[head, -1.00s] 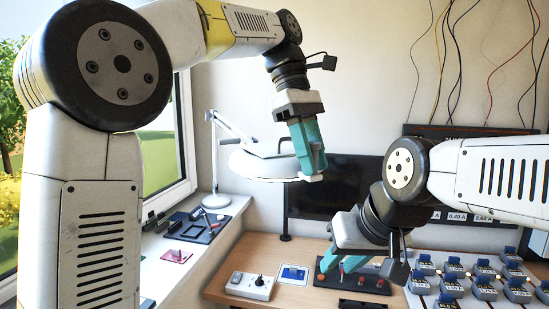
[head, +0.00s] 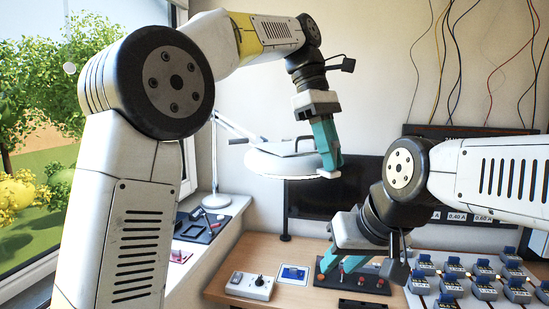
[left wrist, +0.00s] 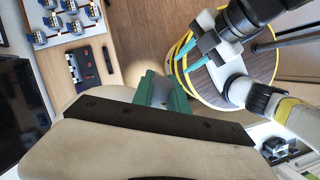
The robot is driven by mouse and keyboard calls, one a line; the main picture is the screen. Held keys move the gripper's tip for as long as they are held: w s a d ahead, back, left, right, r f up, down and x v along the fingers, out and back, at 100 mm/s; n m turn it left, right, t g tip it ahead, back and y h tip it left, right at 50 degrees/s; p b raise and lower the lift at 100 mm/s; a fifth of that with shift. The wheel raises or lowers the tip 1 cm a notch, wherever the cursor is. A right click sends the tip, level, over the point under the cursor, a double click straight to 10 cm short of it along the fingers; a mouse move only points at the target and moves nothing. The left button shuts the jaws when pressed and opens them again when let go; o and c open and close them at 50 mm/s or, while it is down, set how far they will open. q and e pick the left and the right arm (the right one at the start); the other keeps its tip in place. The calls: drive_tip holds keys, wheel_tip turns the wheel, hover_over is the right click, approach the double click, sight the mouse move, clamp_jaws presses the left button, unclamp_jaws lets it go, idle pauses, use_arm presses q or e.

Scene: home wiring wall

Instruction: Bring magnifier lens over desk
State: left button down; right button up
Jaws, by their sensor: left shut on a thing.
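The magnifier lens head (head: 283,166) is a white round disc on a jointed white arm (head: 232,124) with a base on the sill at the left. It hangs in the air above the back of the desk (head: 262,247). My left gripper (head: 331,172) is shut on the right rim of the lens head. In the left wrist view, my left gripper's teal fingers (left wrist: 162,92) show, with part of a pale disc beside them. My right gripper (head: 336,268) is lower, over the desk, with its teal fingers apart and nothing seen between them.
A dark switch panel (head: 372,281) lies under my right gripper. A white control box (head: 249,286) and a blue-screened meter (head: 293,274) are left of it. Several blue-topped breakers (head: 484,287) stand at right. A dark monitor (head: 305,207) is behind the lens head.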

use_arm(q)
drive_tip(key=shift+w+d, duration=0.35)
drive_tip(key=shift+d, duration=0.3)
drive_tip(key=shift+w+d, duration=0.35)
drive_tip(key=shift+d, duration=0.35)
drive_tip(key=shift+w+d, duration=0.35)
drive_tip(key=shift+d, duration=0.3)
